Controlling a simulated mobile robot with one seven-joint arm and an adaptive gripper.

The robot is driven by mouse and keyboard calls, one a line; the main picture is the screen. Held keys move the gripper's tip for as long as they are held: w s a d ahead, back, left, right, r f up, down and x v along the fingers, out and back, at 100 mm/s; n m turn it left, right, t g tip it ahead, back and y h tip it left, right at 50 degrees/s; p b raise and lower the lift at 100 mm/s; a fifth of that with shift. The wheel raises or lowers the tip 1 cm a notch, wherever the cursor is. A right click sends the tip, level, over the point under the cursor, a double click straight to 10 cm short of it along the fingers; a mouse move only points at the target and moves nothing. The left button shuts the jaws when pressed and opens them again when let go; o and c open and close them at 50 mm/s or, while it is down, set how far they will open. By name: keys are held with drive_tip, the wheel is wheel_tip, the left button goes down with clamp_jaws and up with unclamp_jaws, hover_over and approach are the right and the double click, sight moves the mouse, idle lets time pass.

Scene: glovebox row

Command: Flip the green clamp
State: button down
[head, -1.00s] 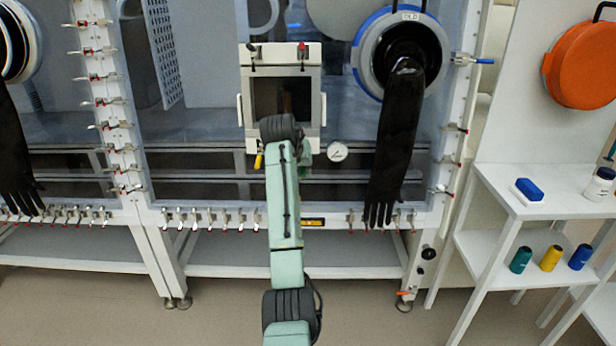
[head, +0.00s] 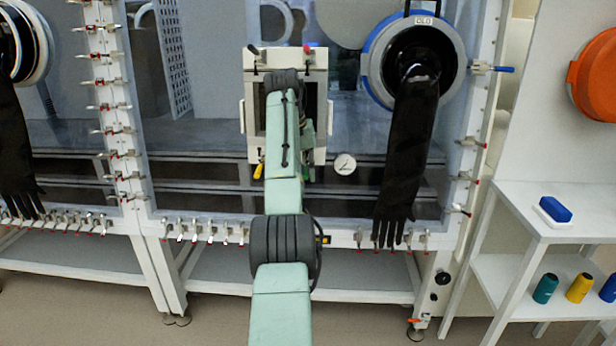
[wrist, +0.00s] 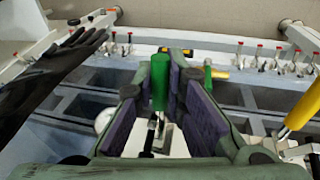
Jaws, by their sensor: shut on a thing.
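The green clamp's handle (wrist: 160,84) stands between the two purple-padded fingers of my gripper (wrist: 168,80) in the wrist view. My gripper is shut on this handle, one finger on each side. The clamp's metal base (wrist: 160,133) shows partly below the handle, between the fingers.
A yellow clamp handle (wrist: 303,108) is close at the right in the wrist view. A black glove (head: 405,150) hangs right of my arm, and a round gauge (head: 345,164) sits below the hatch. A white shelf (head: 500,200) stands at the right.

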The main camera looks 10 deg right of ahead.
idle(0.3)
drive_tip(key=c, duration=1.6)
unclamp_jaws()
drive_tip(key=shift+c, duration=0.2)
drive_tip(key=shift+w+d+p, duration=0.1)
drive_tip(key=shift+w+p, duration=0.05)
drive_tip(key=shift+p, duration=0.65)
